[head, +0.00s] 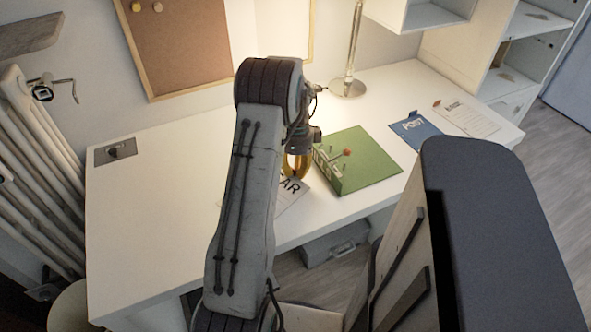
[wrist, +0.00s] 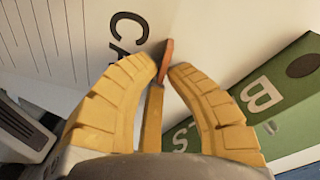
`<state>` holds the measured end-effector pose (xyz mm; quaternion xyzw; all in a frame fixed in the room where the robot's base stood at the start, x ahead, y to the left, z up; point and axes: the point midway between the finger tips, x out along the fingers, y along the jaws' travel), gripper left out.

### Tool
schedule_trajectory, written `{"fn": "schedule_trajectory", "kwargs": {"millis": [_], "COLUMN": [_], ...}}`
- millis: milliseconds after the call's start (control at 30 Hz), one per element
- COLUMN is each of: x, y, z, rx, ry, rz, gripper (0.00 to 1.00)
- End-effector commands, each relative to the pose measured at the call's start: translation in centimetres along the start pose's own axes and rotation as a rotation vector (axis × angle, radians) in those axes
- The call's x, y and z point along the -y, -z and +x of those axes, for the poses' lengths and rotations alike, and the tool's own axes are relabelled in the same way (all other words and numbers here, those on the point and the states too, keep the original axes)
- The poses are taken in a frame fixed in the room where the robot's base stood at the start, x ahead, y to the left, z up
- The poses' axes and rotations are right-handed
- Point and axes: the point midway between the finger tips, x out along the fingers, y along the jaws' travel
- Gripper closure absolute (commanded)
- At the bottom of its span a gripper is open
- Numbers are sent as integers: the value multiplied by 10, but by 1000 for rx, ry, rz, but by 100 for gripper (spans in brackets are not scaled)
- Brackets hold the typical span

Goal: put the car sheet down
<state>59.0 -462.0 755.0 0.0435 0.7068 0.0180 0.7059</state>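The car sheet (head: 287,200) is a white page with large dark letters, partly hidden behind my arm in the head view. In the wrist view the sheet (wrist: 75,35) fills the upper left, with "CA" readable and ruled lines. My gripper (head: 296,172) has yellow fingers and is over the sheet, beside the green box. In the wrist view my gripper (wrist: 166,65) has its fingertips closed on a thin orange-brown tab at the sheet's edge. I cannot tell whether the sheet touches the desk.
A green box (head: 365,165) with white letters and a red ball-topped knob is just right of my gripper. A blue sheet (head: 415,131) and another white sheet (head: 467,117) lie farther right. A lamp (head: 348,87) stands behind. The white desk (head: 160,220) is clear at left.

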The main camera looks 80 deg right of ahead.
Motion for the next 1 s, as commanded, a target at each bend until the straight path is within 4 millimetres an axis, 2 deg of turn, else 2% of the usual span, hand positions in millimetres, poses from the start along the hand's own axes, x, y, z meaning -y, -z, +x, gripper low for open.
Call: {"fn": "schedule_trajectory", "kwargs": {"millis": [33,200,567,667,1000], "x": [0,0,0,0,1], "y": [0,0,0,0,-1], "z": [0,0,-6,-16,-74], "rx": [0,0,0,0,0], "ry": [0,0,1,3,4], "rz": [0,0,0,0,0], "gripper": [86,70,70,70,70]}}
